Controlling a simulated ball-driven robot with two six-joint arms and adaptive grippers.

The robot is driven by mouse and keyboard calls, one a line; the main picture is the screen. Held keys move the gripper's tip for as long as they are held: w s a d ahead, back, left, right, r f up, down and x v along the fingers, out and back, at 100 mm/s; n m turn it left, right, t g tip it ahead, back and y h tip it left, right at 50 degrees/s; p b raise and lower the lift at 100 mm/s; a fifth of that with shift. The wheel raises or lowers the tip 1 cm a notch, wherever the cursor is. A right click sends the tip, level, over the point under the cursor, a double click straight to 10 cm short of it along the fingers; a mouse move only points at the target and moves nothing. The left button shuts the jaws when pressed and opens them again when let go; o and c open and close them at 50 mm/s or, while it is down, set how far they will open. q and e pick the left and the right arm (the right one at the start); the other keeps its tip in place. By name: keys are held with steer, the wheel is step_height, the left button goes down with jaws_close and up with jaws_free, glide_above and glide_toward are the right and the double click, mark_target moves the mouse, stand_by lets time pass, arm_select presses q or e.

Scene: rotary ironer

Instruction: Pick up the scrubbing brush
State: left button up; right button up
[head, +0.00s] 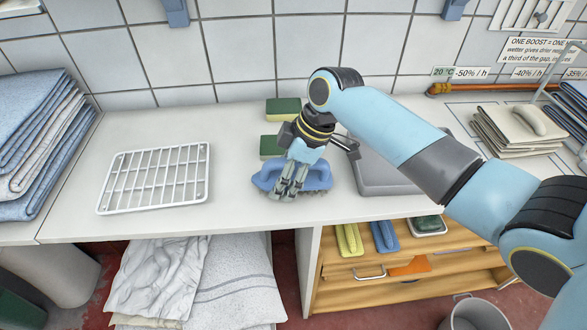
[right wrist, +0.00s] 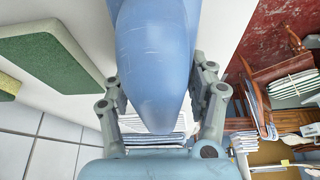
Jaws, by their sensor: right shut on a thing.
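The blue scrubbing brush (head: 312,178) is on the white counter near its front edge, with dark bristles showing underneath. I cannot tell whether the bristles touch the counter. My right gripper (head: 287,188) comes down over its left part and is shut on it. In the right wrist view the blue body of the brush (right wrist: 155,60) fills the middle, with the fingers of my right gripper on both sides of it. My left gripper is not in view.
Two green and yellow sponges (head: 284,107) lie behind the brush. A white wire rack (head: 155,178) is to the left, and a grey case (head: 383,176) is close on the right. Folded blue towels (head: 40,140) stand far left.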

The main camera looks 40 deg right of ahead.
steer(key=c, duration=0.4)
steer(key=shift+o, duration=0.2)
